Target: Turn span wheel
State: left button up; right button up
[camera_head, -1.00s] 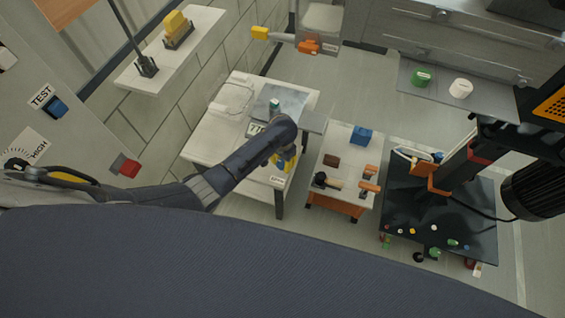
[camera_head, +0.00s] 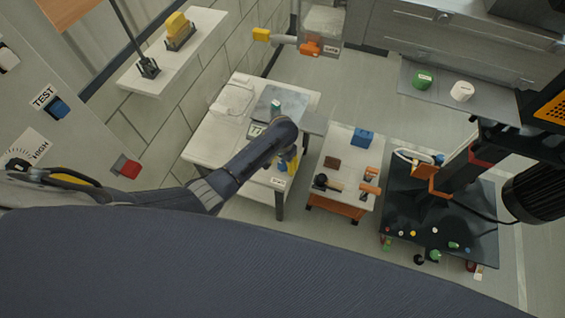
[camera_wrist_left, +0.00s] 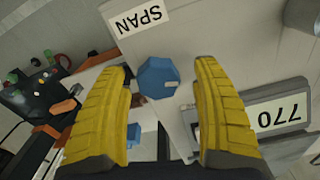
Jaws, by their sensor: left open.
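The span wheel is a blue faceted knob (camera_wrist_left: 158,78) on a pale panel, next to a white SPAN label (camera_wrist_left: 138,18) in the left wrist view. My left gripper (camera_wrist_left: 162,68) is open, with one yellow finger to each side of the knob and gaps between the fingers and the knob. I cannot tell how far the knob is in depth from the fingertips. In the head view my left gripper (camera_head: 289,163) is mostly hidden behind my own forearm, and the knob is hidden there. My right gripper does not show.
In the head view, a white table (camera_head: 200,148) stands beneath my arm. A small cart (camera_head: 343,145) with a blue block (camera_head: 362,137) and a dark bench (camera_head: 395,195) stand to its right.

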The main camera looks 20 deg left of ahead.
aim_at(283, 164)
pick_arm(q)
notch_tip(283, 164, up, 12)
dwell(0.7)
dwell(0.4)
